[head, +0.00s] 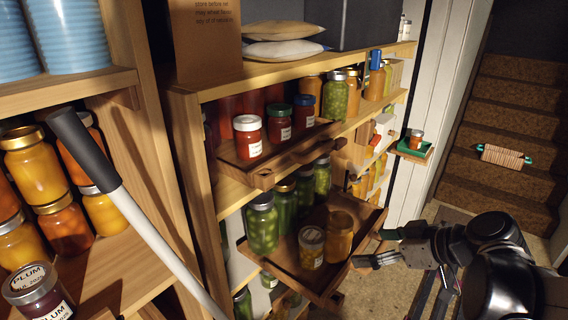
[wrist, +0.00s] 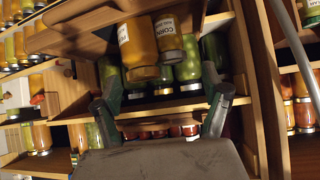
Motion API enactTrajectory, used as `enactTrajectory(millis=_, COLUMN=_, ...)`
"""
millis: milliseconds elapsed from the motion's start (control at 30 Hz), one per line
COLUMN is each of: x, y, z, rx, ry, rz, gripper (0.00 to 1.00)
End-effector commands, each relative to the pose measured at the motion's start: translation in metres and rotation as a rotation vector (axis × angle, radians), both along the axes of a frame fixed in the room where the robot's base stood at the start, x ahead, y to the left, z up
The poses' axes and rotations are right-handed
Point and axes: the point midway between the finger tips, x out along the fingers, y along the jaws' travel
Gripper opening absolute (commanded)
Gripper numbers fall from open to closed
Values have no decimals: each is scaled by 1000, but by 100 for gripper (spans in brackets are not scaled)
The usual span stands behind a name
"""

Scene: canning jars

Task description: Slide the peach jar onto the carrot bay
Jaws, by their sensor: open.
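A tall orange-yellow jar (head: 339,240), likely the peach jar, stands upright on a pulled-out wooden tray (head: 318,284). Its label cannot be read; it also shows in the wrist view (wrist: 143,42). A smaller jar labelled CORN (wrist: 169,42) stands beside it, left of it in the head view (head: 311,247). My gripper (head: 374,250) is open and empty, to the right of the tall jar and apart from it. In the wrist view its two spread fingers (wrist: 160,92) show below the jars. I cannot tell which place is the carrot bay.
Green jars (head: 263,225) stand in a row behind the tray. An upper tray (head: 270,171) holds red jars. A pale pole (head: 150,220) crosses the left front.

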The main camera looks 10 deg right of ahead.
Motion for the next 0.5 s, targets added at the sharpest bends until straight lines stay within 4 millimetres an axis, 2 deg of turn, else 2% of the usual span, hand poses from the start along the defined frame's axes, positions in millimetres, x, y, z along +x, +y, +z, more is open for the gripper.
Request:
enactTrajectory(millis=33, x=7, y=-10, z=-2, rx=30, ry=-57, rz=3, gripper=78)
enactTrajectory(millis=233, x=20, y=-28, z=16, rx=101, ry=-214, rz=15, gripper=78)
enactTrajectory(millis=367, x=24, y=-28, z=19, rx=114, ry=-244, rz=17, gripper=78)
enactTrajectory(millis=500, x=36, y=-18, z=14, rx=114, ry=-245, rz=21, gripper=78)
